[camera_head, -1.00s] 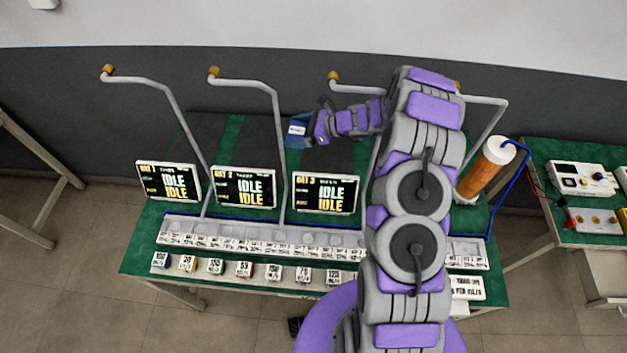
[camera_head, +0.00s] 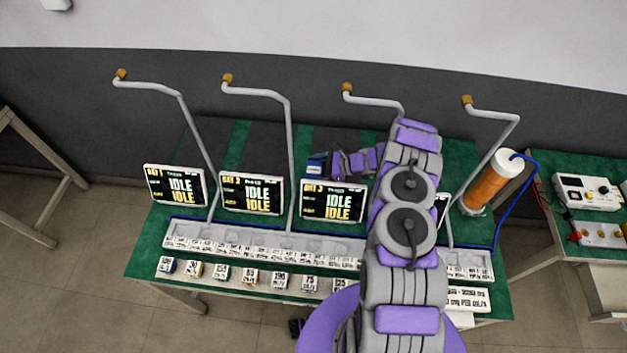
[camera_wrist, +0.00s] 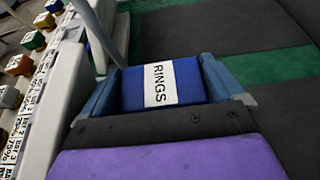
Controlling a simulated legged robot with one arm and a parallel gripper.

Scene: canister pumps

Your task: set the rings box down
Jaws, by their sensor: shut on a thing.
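The rings box is blue with a white label reading RINGS (camera_wrist: 188,82) in the wrist view. My gripper (camera_wrist: 160,88) is shut on it, with one blue-grey finger on each side. In the head view my gripper (camera_head: 322,168) is low over the back part of the green table (camera_head: 462,152), behind the bay 3 screen (camera_head: 333,200). The box (camera_head: 316,166) shows there only as a small blue and white patch. I cannot tell whether its underside touches the table.
Dark mats (camera_wrist: 195,30) with green strips between them lie around the box. A grey post (camera_wrist: 95,30) stands close to its left. Bent pipes and several screens line the table. An orange cylinder (camera_head: 486,188) stands at the right.

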